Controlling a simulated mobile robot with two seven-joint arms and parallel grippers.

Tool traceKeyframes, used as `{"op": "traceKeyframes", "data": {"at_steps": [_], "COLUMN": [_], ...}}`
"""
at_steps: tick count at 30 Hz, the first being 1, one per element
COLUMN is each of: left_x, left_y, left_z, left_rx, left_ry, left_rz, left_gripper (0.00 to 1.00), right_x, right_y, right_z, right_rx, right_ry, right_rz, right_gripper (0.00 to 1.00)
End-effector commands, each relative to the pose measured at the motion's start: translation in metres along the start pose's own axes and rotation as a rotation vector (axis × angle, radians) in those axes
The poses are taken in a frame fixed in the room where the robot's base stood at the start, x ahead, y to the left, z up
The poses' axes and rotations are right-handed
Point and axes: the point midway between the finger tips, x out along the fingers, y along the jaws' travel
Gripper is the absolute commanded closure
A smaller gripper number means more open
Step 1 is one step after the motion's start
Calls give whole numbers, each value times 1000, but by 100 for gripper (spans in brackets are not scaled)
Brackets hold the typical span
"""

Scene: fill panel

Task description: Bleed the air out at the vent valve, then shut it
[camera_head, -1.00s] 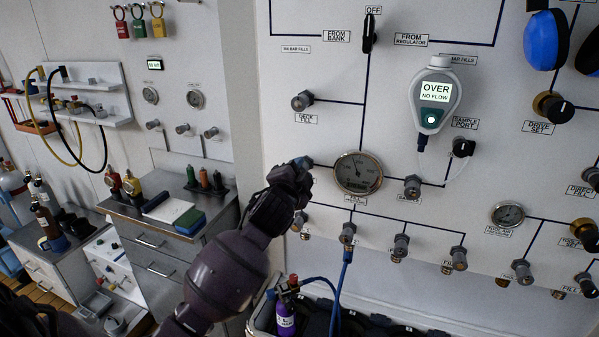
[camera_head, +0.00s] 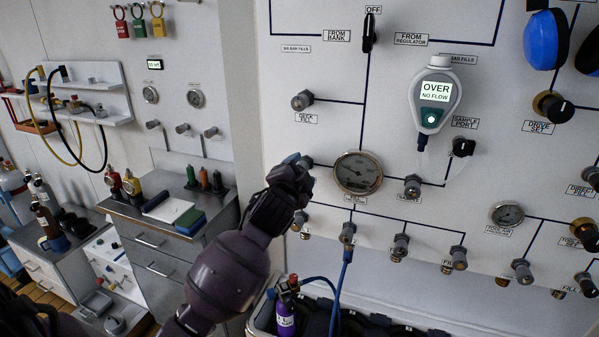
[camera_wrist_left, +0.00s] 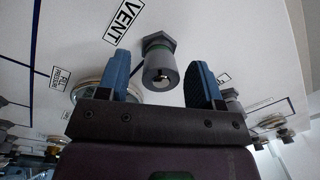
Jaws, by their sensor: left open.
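The vent valve (camera_wrist_left: 160,67) shows in the left wrist view as a grey knob with a green ring, under the VENT label (camera_wrist_left: 123,20). My left gripper (camera_wrist_left: 163,82) is open, with one blue finger on each side of the knob and gaps showing between them. In the head view my left gripper (camera_head: 297,162) is at the panel just left of a round gauge (camera_head: 357,173) and hides most of the vent valve (camera_head: 308,163). A hand-held analyser (camera_head: 435,98) on the panel reads OVER, NO FLOW. My right gripper is in neither view.
Several small valves, such as one below the gauge (camera_head: 347,233), line the panel close to my arm. A blue hose (camera_head: 337,290) hangs to a purple cylinder (camera_head: 285,318) below. A workbench (camera_head: 165,215) with bottles stands at left.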

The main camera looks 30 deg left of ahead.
Motion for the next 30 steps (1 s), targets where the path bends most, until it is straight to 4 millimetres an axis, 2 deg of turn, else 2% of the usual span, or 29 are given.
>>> {"op": "traceKeyframes", "data": {"at_steps": [5, 8, 21, 25, 30], "left_x": [-4, -13, -87, -101, -108], "left_y": [0, 0, 1, 1, 0], "left_z": [0, 0, 1, 0, 0], "left_rx": [0, 0, 0, 0, 0], "left_ry": [0, 1, 0, 0, 0], "left_rz": [-1, -1, 1, 1, 0], "left_gripper": [40, 40, 40, 40, 40], "right_x": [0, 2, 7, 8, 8], "right_y": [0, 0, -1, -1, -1], "right_z": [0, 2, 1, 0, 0], "right_rx": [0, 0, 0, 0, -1], "right_ry": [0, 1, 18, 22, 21], "right_rz": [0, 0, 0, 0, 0], "right_gripper": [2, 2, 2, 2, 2]}}
